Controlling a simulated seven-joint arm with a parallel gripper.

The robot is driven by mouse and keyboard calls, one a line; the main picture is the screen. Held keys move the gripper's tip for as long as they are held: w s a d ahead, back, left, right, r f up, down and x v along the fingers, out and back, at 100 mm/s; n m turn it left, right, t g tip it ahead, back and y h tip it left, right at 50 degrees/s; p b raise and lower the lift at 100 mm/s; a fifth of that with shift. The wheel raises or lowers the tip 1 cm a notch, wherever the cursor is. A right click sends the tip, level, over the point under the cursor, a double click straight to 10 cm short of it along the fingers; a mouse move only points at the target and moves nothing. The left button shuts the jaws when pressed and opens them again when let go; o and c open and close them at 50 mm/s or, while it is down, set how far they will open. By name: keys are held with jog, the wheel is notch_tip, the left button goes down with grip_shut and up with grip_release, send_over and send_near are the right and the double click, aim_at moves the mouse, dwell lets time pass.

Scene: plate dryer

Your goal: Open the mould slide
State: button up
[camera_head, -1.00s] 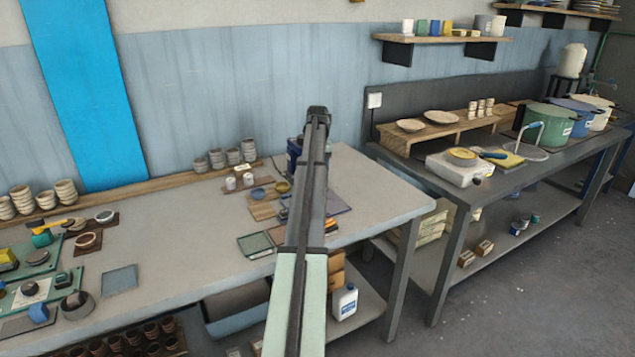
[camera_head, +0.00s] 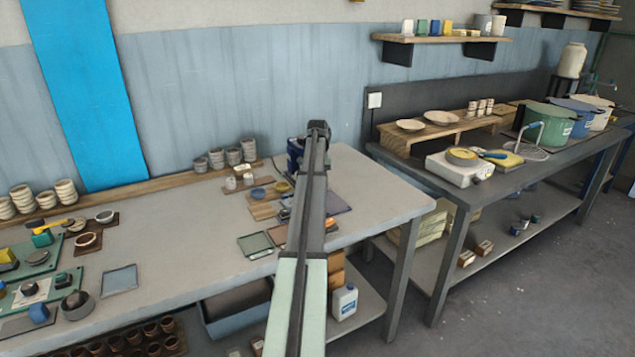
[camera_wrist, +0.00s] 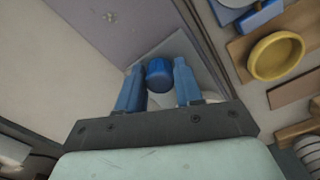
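In the wrist view, a round blue knob (camera_wrist: 159,75) stands on a pale grey plate (camera_wrist: 188,47), which I take to be part of the mould slide. My gripper (camera_wrist: 159,66) has its two blue fingers on either side of the knob. The fingers are apart, with a gap visible beside the knob, so they do not look closed on it. In the head view, a dark blue object (camera_head: 295,152) on the bench shows partly behind my arm. My fingers and the knob are hidden there.
A yellow dish (camera_wrist: 276,55) on a wooden board lies right of my gripper in the wrist view. Stacked cups (camera_head: 234,157) stand along the bench back. A dark green tile (camera_head: 256,245) lies left of my arm. The bench middle is mostly clear.

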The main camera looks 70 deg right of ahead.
grip_shut()
jog(key=s+a, duration=0.9)
jog(key=shift+s+a, duration=0.1)
jog(key=shift+a, duration=0.05)
jog(key=shift+o, duration=2.1)
grip_release()
notch_tip(320, 180, up, 14)
jog(key=shift+f, duration=0.1)
